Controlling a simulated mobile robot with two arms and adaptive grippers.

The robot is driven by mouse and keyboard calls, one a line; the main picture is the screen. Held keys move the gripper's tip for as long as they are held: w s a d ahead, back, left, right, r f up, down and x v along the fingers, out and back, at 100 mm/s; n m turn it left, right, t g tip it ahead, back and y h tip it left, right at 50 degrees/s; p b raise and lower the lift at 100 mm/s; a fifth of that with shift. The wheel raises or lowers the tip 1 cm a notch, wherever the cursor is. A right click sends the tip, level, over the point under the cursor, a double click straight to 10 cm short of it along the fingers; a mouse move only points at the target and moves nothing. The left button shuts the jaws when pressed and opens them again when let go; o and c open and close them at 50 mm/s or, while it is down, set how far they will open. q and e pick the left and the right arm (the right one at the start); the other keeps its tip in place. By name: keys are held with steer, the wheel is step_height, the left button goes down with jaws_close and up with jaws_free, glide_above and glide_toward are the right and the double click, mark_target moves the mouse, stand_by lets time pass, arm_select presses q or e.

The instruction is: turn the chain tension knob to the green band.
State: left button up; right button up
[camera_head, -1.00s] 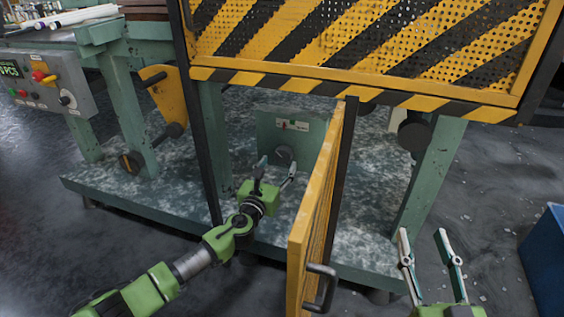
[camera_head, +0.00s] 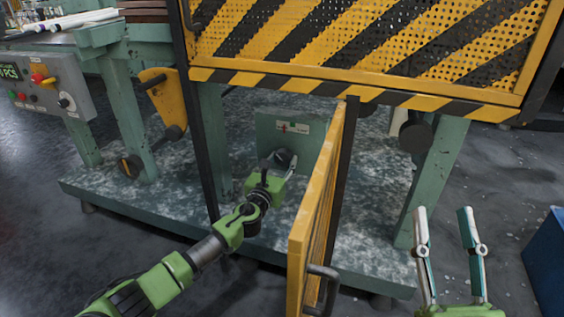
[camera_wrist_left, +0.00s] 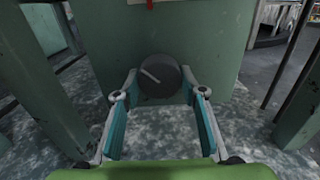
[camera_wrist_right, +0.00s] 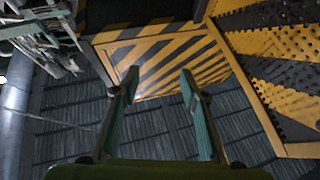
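The chain tension knob (camera_wrist_left: 158,76) is a round dark knob with a pale pointer line on a green upright panel (camera_wrist_left: 109,40). In the left wrist view the pointer tilts toward the upper left. The knob also shows low on the panel in the head view (camera_head: 284,158). A small scale plate (camera_head: 292,126) with red and green marks sits above it; only a red bit shows in the left wrist view. My left gripper (camera_wrist_left: 160,90) is open, its fingertips either side of the knob; I cannot tell if they touch it. My right gripper (camera_head: 443,212) is open and empty at the lower right.
An open yellow guard door (camera_head: 318,205) with a handle stands just right of my left gripper. A striped yellow guard (camera_head: 360,45) hangs above. A control box (camera_head: 50,85) is at the left, and a blue bin (camera_head: 545,255) at the right edge.

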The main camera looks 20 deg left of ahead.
arm_select(q)
steer(key=shift+n, duration=0.3)
steer(key=n, duration=0.7)
steer(key=shift+d+b, duration=0.1)
steer(key=shift+b, duration=0.2)
steer(key=shift+n, duration=1)
steer(key=n, duration=0.3)
steer(key=shift+r+n, duration=0.1)
steer(key=shift+n, duration=0.9)
arm_select(e)
steer(key=shift+s+r+t, duration=0.4)
steer(key=shift+s+r, duration=0.1)
steer(key=shift+r, duration=0.05)
steer(key=shift+f, duration=0.1)
steer(key=shift+d+r, duration=0.1)
steer(key=shift+r, duration=0.1)
